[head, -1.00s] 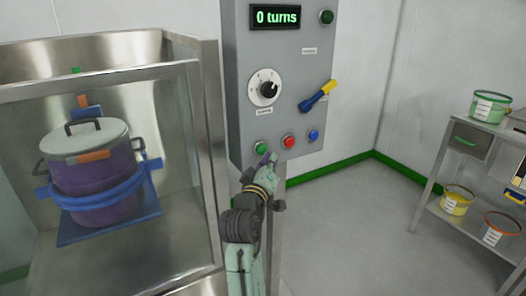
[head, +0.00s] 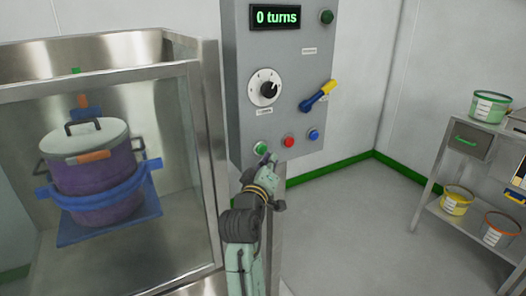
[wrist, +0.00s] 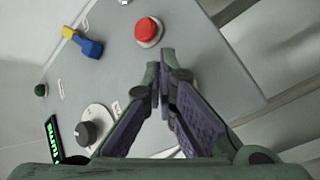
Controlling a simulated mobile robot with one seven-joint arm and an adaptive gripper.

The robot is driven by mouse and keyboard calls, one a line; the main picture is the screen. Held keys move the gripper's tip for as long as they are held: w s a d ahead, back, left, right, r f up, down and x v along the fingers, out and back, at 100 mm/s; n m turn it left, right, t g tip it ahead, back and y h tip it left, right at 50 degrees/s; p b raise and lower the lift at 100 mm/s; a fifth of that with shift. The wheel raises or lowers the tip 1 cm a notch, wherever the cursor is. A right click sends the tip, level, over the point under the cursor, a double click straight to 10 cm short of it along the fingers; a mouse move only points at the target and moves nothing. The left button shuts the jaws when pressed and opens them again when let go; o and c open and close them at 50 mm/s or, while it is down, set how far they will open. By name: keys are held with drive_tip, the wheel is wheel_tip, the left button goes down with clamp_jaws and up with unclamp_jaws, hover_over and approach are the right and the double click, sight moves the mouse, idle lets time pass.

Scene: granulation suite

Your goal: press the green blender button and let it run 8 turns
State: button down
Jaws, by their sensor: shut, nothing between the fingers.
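The green button (head: 260,148) is at the lower left of the grey control panel (head: 285,110). My gripper (head: 267,159) is just below and in front of it in the head view, its tips close to the button; I cannot tell whether they touch. In the wrist view my gripper (wrist: 163,60) is shut and empty, pointing at the panel face; the green button does not show there. The display (head: 275,17) reads "0 turns". The blender's purple pot (head: 105,175) with a pale lid is strapped in a blue cradle behind a clear guard.
The red button (head: 289,141) and blue button (head: 313,135) are right of the green one. Above are a black dial (head: 266,88), a blue-and-yellow lever (head: 317,97) and a dark green lamp (head: 327,17). A shelf cart (head: 470,160) with tubs stands at right; the floor between is clear.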

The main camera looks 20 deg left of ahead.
drive_tip(key=shift+a, duration=0.1)
drive_tip(key=shift+w+a, duration=0.25)
